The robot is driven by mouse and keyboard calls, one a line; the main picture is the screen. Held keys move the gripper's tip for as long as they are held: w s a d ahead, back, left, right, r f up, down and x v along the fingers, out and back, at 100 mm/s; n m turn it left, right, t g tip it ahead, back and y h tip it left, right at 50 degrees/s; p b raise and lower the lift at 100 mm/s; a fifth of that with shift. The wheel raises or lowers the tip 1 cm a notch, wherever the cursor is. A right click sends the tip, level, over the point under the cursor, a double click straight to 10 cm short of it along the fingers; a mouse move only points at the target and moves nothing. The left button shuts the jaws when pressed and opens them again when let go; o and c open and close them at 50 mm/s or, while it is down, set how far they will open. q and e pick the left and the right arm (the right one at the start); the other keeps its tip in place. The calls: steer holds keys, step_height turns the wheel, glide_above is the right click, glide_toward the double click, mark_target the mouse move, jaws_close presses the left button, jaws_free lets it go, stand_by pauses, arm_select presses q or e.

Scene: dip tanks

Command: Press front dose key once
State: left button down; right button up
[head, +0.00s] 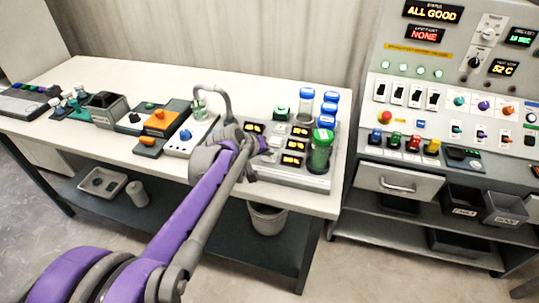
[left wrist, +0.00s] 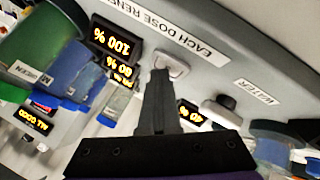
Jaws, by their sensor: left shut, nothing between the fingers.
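The dosing unit (head: 290,179) stands at the right end of the white table, with several lit displays on it. In the left wrist view, a pale key (left wrist: 172,64) sits on the grey panel just beyond my fingertips, near a label that begins "EACH DOSE". My right gripper is not in view.
A green jar (head: 320,152) and blue-capped bottles (head: 329,108) stand on the unit's right side. A grey curved spout (head: 222,92) rises behind my arm. An orange device (head: 162,121) and a blue-knobbed box (head: 187,142) stand left. A control console (head: 455,110) stands right.

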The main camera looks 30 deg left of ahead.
mark_target(268, 159)
arm_select(q)
steer(key=shift+r, duration=0.1)
steer(key=shift+r+p, duration=0.8)
step_height(268, 159, up, 5)
steer(key=p, duration=0.4)
steer(key=shift+r, duration=0.1)
stand_by(0.8)
